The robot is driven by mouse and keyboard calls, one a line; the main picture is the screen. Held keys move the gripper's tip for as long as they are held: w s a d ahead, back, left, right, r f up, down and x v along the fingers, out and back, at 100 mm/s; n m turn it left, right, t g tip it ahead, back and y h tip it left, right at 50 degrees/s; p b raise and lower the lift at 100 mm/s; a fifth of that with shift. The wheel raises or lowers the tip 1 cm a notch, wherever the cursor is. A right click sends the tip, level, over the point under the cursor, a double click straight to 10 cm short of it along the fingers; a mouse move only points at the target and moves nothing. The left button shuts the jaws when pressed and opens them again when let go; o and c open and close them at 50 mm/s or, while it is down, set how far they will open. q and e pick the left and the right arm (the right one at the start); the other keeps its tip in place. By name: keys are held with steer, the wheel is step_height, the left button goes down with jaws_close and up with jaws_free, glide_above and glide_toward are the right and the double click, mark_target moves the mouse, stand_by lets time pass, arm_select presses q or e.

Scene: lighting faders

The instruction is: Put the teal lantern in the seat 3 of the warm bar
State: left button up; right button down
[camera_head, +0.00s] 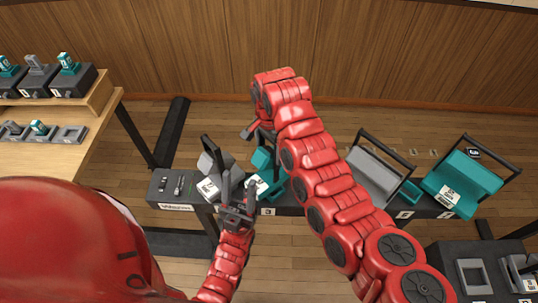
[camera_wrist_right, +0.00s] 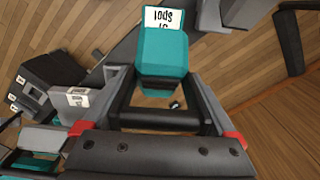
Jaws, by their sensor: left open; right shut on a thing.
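A teal lantern (camera_head: 265,162) with a white label is partly behind my right arm, over a dark bar (camera_head: 320,209). My right gripper (camera_head: 258,131) is above it, shut on its dark handle. In the right wrist view, the teal lantern (camera_wrist_right: 163,50) and its "spot" label lie just beyond the gripper (camera_wrist_right: 160,118). I cannot tell whether the lantern rests in a seat or hangs just above it. My left gripper (camera_head: 237,206) is open and empty, in front of the bar. Seat numbers are too small to read surely.
A grey lantern (camera_head: 213,172) stands left of the teal one. A grey lantern (camera_head: 378,180) and a larger teal lantern (camera_head: 462,182) stand to the right. A shelf (camera_head: 95,115) with small units is at left. A dark console (camera_head: 450,262) with grey frames is at lower right.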

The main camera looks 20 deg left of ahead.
steer(key=shift+f+p, duration=0.7)
steer(key=shift+p, duration=0.25)
steer(key=shift+f+p, duration=0.3)
steer(key=shift+f, duration=0.7)
jaws_free()
